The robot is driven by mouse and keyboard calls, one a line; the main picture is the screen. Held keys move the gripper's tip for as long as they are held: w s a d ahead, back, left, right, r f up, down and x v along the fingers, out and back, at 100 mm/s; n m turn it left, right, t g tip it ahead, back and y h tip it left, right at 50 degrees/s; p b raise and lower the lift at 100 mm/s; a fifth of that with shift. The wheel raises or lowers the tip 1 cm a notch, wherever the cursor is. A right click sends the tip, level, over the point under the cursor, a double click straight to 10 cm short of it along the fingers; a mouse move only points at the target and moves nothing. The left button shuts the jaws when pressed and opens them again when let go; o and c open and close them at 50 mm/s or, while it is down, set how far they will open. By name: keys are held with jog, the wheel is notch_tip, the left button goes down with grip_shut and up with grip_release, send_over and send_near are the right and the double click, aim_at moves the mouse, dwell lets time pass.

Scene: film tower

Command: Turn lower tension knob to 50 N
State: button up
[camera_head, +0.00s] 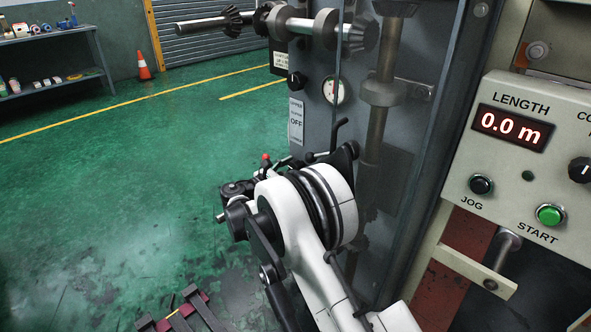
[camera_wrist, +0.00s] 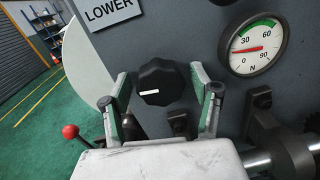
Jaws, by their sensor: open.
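The black lower tension knob (camera_wrist: 161,79) sits on the grey panel in the wrist view, its white mark pointing left. My gripper (camera_wrist: 160,92) is open, with one green-padded finger on each side of the knob. A small gap shows between each finger and the knob in this view. The round tension gauge (camera_wrist: 255,48), marked in N, is right of the knob, with its red needle between 0 and 30. A "LOWER" label (camera_wrist: 111,9) is at the upper left. In the head view, my arm hides the knob and I cannot make out the fingers.
A red-tipped lever (camera_wrist: 70,132) stands left of my gripper. A metal shaft (camera_wrist: 287,156) runs at the lower right. In the head view, a control box (camera_head: 530,165) reads 0.0 m at right. The green floor (camera_head: 130,180) is open at left, with an orange cone (camera_head: 143,67) behind.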

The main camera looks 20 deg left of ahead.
jog(key=shift+c, duration=0.5)
jog(key=c, duration=1.1)
jog(key=shift+m, duration=0.3)
jog(key=m, duration=0.8)
jog(key=shift+r+m+y+p, duration=0.1)
jog(key=shift+m+y+p, duration=0.2)
jog(key=shift+m+y, duration=0.1)
jog(key=m, duration=0.4)
jog(key=m+y, duration=0.1)
jog(key=m, duration=0.3)
jog(key=shift+m, duration=0.4)
